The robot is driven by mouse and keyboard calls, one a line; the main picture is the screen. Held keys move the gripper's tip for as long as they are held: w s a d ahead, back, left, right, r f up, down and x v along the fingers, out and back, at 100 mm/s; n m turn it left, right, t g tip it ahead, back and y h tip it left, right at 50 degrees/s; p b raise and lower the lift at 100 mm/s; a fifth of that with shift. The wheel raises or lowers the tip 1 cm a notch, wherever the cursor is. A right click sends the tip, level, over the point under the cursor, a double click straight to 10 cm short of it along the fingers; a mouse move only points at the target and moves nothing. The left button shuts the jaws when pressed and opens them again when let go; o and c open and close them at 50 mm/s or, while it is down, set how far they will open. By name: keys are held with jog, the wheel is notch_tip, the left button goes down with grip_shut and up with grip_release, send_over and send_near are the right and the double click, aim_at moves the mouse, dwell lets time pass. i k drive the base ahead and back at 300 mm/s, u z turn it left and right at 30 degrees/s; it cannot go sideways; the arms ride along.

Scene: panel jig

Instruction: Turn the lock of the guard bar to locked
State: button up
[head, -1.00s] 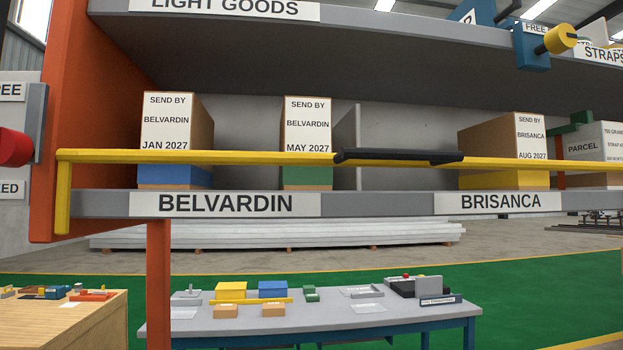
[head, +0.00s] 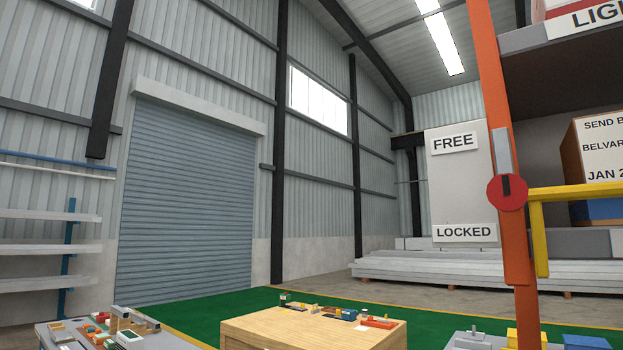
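The lock of the guard bar is a round red knob (head: 507,192) at the right in the head view, in front of the orange shelf post (head: 497,90). A short dark upright mark shows on its face, in the upper half. To its left is a pale panel (head: 458,190) with a FREE label (head: 453,142) above and a LOCKED label (head: 464,233) below. The yellow guard bar (head: 580,191) runs right from beside the knob, level across the shelf front, with a yellow end piece hanging down. My gripper is not in view.
A cardboard box (head: 598,160) stands on the shelf behind the bar. A wooden table (head: 310,335) with small parts is below. A grey table (head: 55,335) is at lower left, and a shutter door (head: 187,200) behind. Green floor lies between.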

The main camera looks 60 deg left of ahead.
aim_at(507, 192)
jog(key=u, duration=1)
jog(key=k, duration=0.25)
jog(key=u, duration=0.35)
jog(key=i, duration=0.3)
jog(key=u, duration=0.55)
jog(key=k, duration=0.25)
